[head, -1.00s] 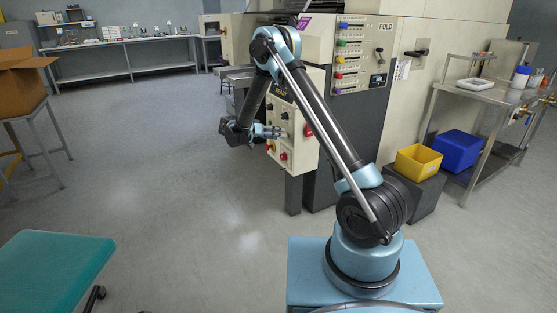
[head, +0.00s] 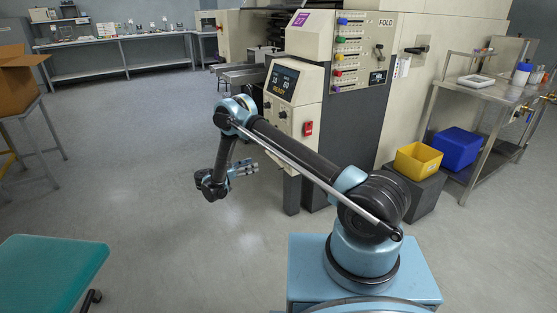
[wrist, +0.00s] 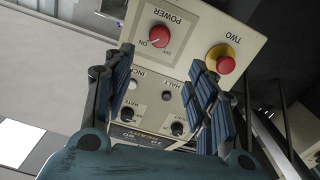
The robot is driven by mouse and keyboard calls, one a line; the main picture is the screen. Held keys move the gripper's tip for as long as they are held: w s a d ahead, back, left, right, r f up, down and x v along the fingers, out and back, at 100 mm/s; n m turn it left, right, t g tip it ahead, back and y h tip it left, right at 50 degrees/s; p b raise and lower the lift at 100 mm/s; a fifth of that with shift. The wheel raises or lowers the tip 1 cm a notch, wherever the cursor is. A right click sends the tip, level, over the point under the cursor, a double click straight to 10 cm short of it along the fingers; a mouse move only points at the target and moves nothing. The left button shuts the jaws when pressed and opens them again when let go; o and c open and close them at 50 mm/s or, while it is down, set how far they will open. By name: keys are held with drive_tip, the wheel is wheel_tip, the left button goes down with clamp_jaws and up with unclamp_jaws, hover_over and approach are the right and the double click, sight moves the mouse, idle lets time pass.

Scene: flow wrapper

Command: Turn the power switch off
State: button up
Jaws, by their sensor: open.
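The power switch (wrist: 159,37) is a round red knob on a cream panel (wrist: 190,20), with POWER, ON and OFF printed around it. A pale mark on it seems to lie on the ON side, but it is too small to be sure. My gripper (wrist: 163,75) is open and empty, its fingers framing the panel short of the knob and not visibly touching it. In the head view my gripper (head: 249,170) hangs low, left of the machine's control box (head: 310,99). My arm covers the lower part of the box there, and the power switch cannot be made out.
A red mushroom button on a yellow base (wrist: 221,59) sits beside the power switch. Black knobs (wrist: 178,128) are on the same panel. A red side switch (head: 308,128) is on the box. A yellow bin (head: 417,160) stands right.

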drive_tip(key=x, duration=1.6)
drive_tip(key=shift+w+d, duration=0.2)
drive_tip(key=shift+d, duration=0.05)
drive_tip(key=c, duration=1)
